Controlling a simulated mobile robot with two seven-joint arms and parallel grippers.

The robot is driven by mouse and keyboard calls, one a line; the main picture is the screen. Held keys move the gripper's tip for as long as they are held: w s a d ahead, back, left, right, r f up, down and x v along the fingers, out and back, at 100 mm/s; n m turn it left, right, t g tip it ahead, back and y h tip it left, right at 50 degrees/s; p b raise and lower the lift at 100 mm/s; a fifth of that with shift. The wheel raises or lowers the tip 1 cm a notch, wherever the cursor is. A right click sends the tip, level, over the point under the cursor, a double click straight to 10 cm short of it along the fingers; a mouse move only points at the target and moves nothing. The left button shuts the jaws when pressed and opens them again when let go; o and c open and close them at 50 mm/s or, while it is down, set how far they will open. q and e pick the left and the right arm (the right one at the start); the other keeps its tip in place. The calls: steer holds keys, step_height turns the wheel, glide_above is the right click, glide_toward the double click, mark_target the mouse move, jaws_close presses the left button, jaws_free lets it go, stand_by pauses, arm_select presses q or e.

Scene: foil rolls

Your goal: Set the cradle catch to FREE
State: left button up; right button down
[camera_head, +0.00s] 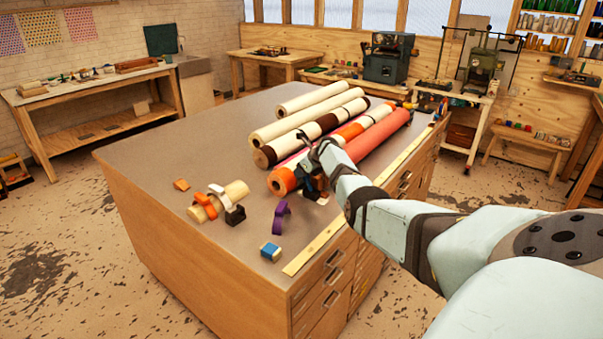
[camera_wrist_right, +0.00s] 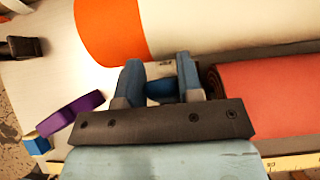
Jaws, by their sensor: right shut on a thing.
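My right gripper (camera_head: 311,176) reaches in over the near ends of the rolls on the cabinet top. In the right wrist view its two blue-grey fingers (camera_wrist_right: 158,70) are shut on a small dark blue piece (camera_wrist_right: 160,89), seemingly the cradle catch. A pale plate lies just beyond the fingertips; no marking on it can be read, so the catch's setting cannot be told. An orange-and-cream roll (camera_wrist_right: 115,28) lies beyond the fingers, and a coral red roll (camera_wrist_right: 265,98) lies right of them. The red roll also shows in the head view (camera_head: 380,135). My left gripper is not in view.
Cream and brown-banded rolls (camera_head: 310,115) lie farther back on the cabinet top (camera_head: 165,140). Nearer are a short cream roll with clips (camera_head: 233,192), a purple clip (camera_head: 281,216), a blue block (camera_head: 270,251) and a yellow rule (camera_head: 318,246). The top's left part is clear.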

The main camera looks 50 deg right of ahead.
steer(key=shift+f, duration=0.1)
stand_by(0.3)
steer(key=c, duration=0.8)
jaws_free()
steer(key=shift+w, duration=0.1)
steer(key=shift+o, duration=0.2)
steer(key=shift+s+r+p, duration=0.35)
steer(key=shift+r, duration=0.15)
steer(key=v, duration=1.2)
steer(key=shift+r+p, duration=0.25)
steer(key=shift+p, duration=0.15)
steer(key=shift+s+a+f, duration=0.1)
steer(key=shift+s, duration=0.05)
